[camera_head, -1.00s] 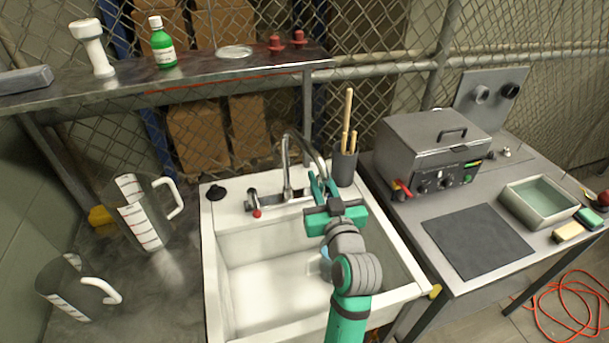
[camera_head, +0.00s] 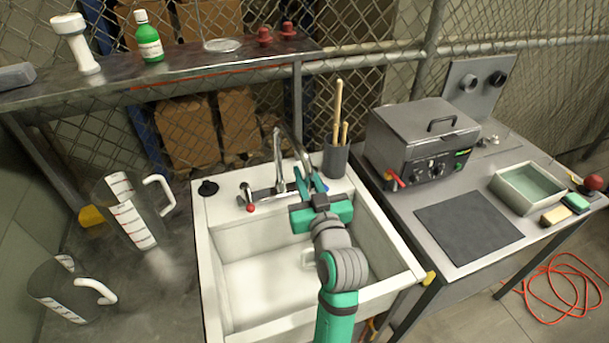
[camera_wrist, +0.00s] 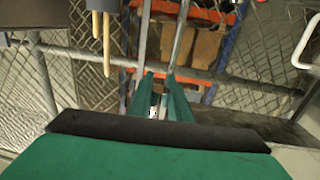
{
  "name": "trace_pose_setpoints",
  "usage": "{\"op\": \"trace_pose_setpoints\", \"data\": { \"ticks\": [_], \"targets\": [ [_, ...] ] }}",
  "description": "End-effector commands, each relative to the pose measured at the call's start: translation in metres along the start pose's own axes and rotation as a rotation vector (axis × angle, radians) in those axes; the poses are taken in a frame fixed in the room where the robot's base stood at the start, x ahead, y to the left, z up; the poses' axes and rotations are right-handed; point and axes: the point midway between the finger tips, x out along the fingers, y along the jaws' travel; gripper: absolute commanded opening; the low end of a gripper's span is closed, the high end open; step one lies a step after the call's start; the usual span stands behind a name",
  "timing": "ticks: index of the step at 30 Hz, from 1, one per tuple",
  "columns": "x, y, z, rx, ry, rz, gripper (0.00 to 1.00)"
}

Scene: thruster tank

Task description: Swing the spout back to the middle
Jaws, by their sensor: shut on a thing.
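The grey metal spout (camera_head: 296,147) arches up from the faucet at the back of the white sink (camera_head: 207,262). It angles toward the right of the basin. My gripper (camera_head: 308,185) is at the spout's outer end, shut on it; the jaws hide the tip. In the wrist view the green fingers (camera_wrist: 160,100) close together, with metal pipe showing just beyond them (camera_wrist: 178,42). The faucet's lever with a red knob (camera_head: 250,207) is left of the spout.
A grey holder with wooden-handled tools (camera_head: 335,160) stands close right of the spout. A black stopper (camera_head: 208,188) lies on the sink's back left rim. A grey lidded machine (camera_head: 420,135) is on the right bench. Measuring jugs (camera_head: 130,212) stand left.

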Motion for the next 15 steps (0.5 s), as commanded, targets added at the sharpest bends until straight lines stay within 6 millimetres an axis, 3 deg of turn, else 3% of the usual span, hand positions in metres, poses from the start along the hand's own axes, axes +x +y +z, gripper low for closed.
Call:
{"op": "trace_pose_setpoints", "data": {
  "ticks": [5, 6, 7, 15],
  "targets": [
    [-0.0007, 0.0001, -0.0032, -0.003, 0.007, 0.001, 0.0],
    [-0.0007, -0.0001, -0.0034, -0.003, 0.007, 0.001, 0.26],
    [-0.0006, -0.0002, -0.0033, -0.003, 0.007, 0.001, 0.34],
    [0.0001, -0.0013, -0.0017, -0.001, 0.004, -0.002, 0.36]
  ]
}}
